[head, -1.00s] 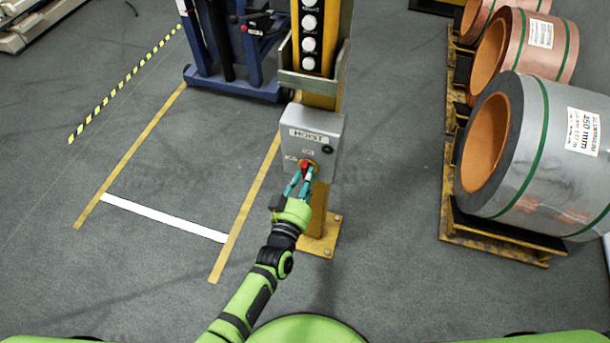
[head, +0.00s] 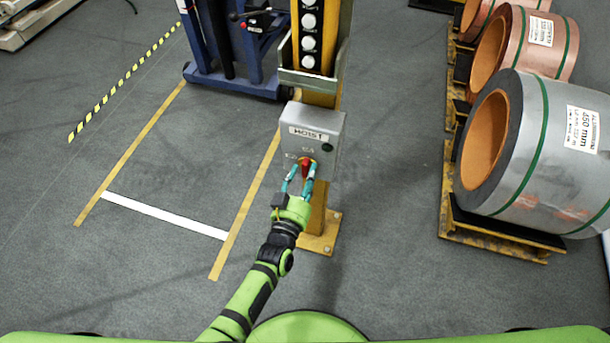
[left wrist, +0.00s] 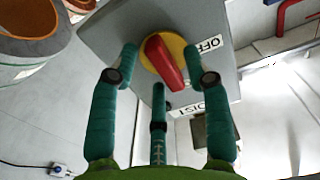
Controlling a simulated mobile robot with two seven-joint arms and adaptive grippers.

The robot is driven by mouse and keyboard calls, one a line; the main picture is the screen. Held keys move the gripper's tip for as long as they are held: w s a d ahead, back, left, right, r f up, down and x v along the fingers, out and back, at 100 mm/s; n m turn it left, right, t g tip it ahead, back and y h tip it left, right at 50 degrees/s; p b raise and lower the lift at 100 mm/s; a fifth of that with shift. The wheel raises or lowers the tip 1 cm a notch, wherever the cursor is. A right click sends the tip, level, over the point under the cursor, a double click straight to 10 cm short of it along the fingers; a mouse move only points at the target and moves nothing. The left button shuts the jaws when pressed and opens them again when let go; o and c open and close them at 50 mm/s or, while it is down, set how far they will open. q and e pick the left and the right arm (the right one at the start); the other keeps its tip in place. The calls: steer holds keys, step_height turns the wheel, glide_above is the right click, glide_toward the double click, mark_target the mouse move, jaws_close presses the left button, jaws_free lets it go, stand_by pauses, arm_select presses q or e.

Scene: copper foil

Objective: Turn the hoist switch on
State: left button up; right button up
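The hoist switch (head: 306,166) is a red handle on a yellow disc, on the front of a grey box (head: 318,125) labelled HOIST. In the left wrist view the red handle (left wrist: 165,63) stands tilted, its upper end leaning left; an OFF label (left wrist: 208,44) is to its right. My left gripper (head: 300,175) is just in front of the switch. In the left wrist view its teal fingers (left wrist: 166,78) are spread, with the handle between them and gaps on both sides. A round lamp (head: 327,149) on the box looks dark. My right gripper is not in view.
The box is on a yellow post with a base plate (head: 318,243) on the floor. A blue lift frame (head: 237,85) stands behind it. Large foil coils (head: 540,150) lie on pallets at right. The floor at left, with yellow and white lines, is clear.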

arm_select(q)
steer(key=v, duration=1.2)
stand_by(0.5)
